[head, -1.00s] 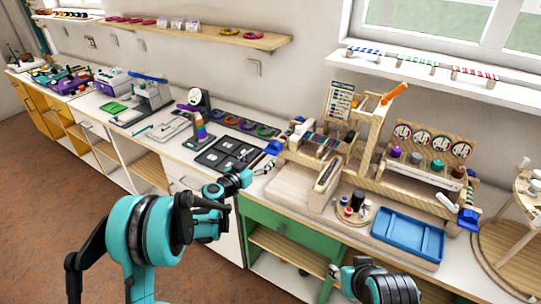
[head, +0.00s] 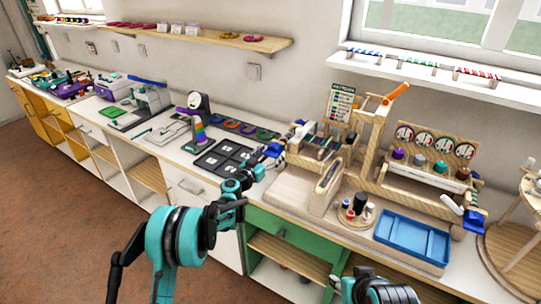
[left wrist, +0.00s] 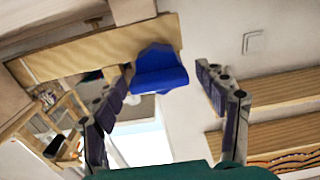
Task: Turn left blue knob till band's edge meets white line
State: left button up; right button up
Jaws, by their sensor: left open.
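The left blue knob (head: 274,149) sticks out from the left end of the wooden bead frame (head: 318,165). My left gripper (head: 264,157) is right at this knob in the head view. In the left wrist view the blue knob (left wrist: 160,68) shows between the two spread fingers (left wrist: 166,76), closer to the left finger. The gripper is open, with a gap between the knob and the right finger; contact on the left side cannot be told. The band's edge and the white line are too small to make out.
A second blue knob (head: 474,220) with a white crank is at the frame's right end. A blue tray (head: 412,240) and a round holder with spools (head: 356,212) stand in front. A black compartment tray (head: 222,160) lies left of the left knob.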

pick_arm(q)
jog(key=c, duration=1.2)
jog(key=shift+o, duration=0.2)
jog(key=shift+n, duration=0.3)
jog(key=n, duration=0.4)
jog(key=shift+a+n, duration=0.15)
jog(key=shift+n, duration=0.15)
jog(key=n, duration=0.4)
jog(key=shift+w+a, duration=0.1)
jog(key=n, duration=0.4)
jog(key=shift+f, duration=0.15)
jog(key=n, duration=0.3)
jog(key=shift+f+n, duration=0.1)
jog(key=shift+n, duration=0.3)
jog(key=n, duration=0.6)
jog(key=shift+f+n, duration=0.2)
jog(key=shift+n, duration=0.1)
